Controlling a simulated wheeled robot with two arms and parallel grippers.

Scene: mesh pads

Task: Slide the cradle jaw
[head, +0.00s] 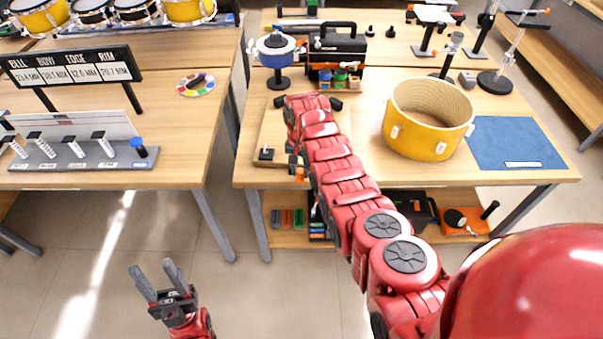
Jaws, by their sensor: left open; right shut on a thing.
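The cradle (262,132) is a pale wooden board on the right-hand table, with a small black knob (266,154) at its near left corner. My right arm reaches over it and covers much of it. My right gripper (297,166) is small and partly hidden by its own arm at the board's near edge. It is shut on a dark part with orange bits, which looks like the cradle jaw; the contact is not clear. My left gripper (161,278) is open and empty, low at the left, in front of the tables and away from the board.
A yellow drum shell (428,118) and a blue mat (516,143) lie to the right. A gap separates the left table (190,130). The lower shelf holds tools.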

